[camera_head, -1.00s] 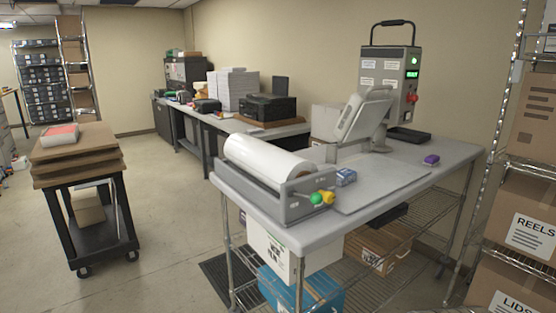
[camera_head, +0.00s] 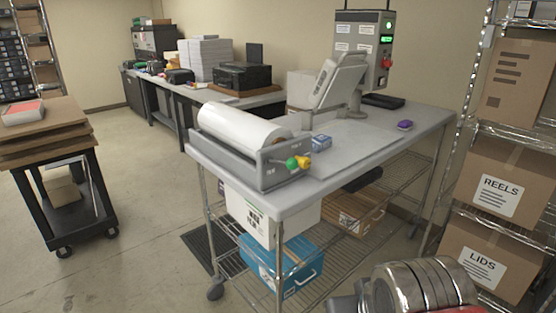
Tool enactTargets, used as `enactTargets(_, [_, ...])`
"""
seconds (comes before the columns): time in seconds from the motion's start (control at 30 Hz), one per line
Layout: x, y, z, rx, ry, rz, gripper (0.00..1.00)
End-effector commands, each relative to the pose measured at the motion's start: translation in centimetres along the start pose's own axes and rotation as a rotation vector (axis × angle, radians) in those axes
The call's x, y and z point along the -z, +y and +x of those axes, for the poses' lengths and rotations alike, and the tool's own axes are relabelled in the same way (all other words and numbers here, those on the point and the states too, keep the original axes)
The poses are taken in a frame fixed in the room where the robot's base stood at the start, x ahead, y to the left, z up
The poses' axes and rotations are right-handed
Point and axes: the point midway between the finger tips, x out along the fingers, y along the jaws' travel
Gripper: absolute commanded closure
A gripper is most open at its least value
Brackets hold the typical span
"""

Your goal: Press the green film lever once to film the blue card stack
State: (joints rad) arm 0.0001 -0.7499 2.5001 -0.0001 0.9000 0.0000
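The green film lever (camera_head: 292,163) is a round green knob on the right front end of the grey film roll holder. A yellow knob (camera_head: 304,161) sits right beside it. The white film roll (camera_head: 240,127) lies in the holder (camera_head: 262,172) at the table's left front. A small blue card stack (camera_head: 321,142) lies on the table just behind and right of the knobs, apart from them. Part of my arm (camera_head: 420,285) shows at the bottom right. My gripper's fingers are not visible in this view.
The grey table (camera_head: 375,140) carries a tilted grey press with a control box (camera_head: 358,50) and a purple item (camera_head: 404,125). A shelf of boxes (camera_head: 500,187) stands at the right. A dark cart (camera_head: 75,195) stands left, with open floor between it and the table.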

Motion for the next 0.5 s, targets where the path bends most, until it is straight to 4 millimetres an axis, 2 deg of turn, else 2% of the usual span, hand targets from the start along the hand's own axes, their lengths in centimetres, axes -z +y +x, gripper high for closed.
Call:
enactTargets(0.07, [0.00,0.00,0.00,0.000,0.000,0.000,0.57])
enactTargets(0.5, [0.01,0.00,0.00,0.000,0.000,0.000,0.88])
